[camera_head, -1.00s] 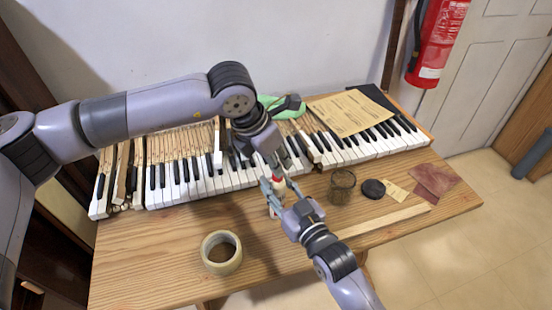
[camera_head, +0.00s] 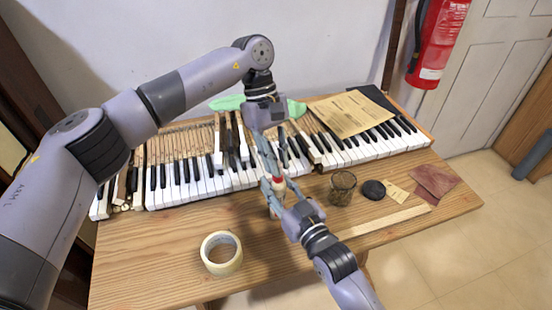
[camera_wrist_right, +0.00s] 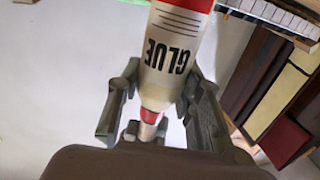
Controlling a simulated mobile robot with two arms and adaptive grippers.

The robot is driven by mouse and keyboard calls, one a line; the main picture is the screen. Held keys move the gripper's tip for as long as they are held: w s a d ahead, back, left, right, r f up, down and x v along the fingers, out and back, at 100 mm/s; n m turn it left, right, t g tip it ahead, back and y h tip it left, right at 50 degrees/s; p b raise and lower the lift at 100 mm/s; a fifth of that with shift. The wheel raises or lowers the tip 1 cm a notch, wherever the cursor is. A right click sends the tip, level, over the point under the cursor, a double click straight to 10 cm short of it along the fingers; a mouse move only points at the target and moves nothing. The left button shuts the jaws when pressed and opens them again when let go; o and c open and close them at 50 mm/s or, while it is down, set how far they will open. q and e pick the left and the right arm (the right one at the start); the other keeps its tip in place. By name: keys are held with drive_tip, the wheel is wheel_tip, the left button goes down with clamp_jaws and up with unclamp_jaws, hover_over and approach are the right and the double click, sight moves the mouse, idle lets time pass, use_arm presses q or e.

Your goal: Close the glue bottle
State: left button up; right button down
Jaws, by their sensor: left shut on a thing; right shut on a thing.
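The piano keys (camera_head: 200,188) lie just behind the bottle. A tape roll (camera_head: 221,253) is at the front left. A glass jar (camera_head: 342,187), a dark round object (camera_head: 373,190) and a wooden strip (camera_head: 385,221) are to the right. The front table area is mostly clear.

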use_arm(q)
drive_tip(key=m+y, duration=0.1)
drive_tip(key=m, duration=0.2)
drive_tip(key=shift+d+m+g, duration=0.1)
drive_tip(key=shift+m+g, duration=0.2)
drive_tip(key=shift+m, duration=0.1)
drive_tip(key=m+y, duration=0.2)
drive_tip(key=m, duration=0.1)
drive_tip(key=shift+d+m, duration=0.1)
drive_tip(key=shift+m, duration=0.3)
drive_tip(key=m+y, duration=0.2)
drive_tip(key=m, duration=0.3)
drive_tip(key=shift+m, duration=0.3)
drive_tip(key=o, duration=0.6)
drive_tip(key=shift+o, duration=0.2)
drive_tip(key=shift+r, duration=2.25)
